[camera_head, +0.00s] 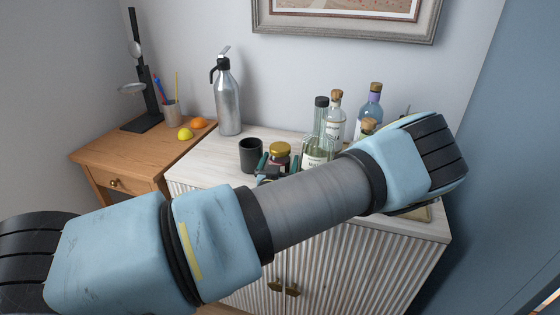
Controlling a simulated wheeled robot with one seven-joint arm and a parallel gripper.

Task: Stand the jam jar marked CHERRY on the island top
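A small jar (280,156) with a gold lid and dark reddish contents stands on the whitish top of a ribbed cabinet (209,161). No marking on it can be read, so I cannot tell if it is the CHERRY jar. My gripper (279,167) is low at the jar, with a dark finger on its left and another on its right. I cannot tell whether the fingers touch the jar. My arm crosses the view and hides the rest of the gripper and part of the cabinet top. I see nothing that is clearly the island top.
A dark cup (251,155) stands close left of the jar. Several bottles, including a clear one (318,140), crowd its right. A silver bottle (228,100) stands behind left. A wooden side table (110,155) holds a lemon (185,134), an orange (199,123) and a pen cup (171,112).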

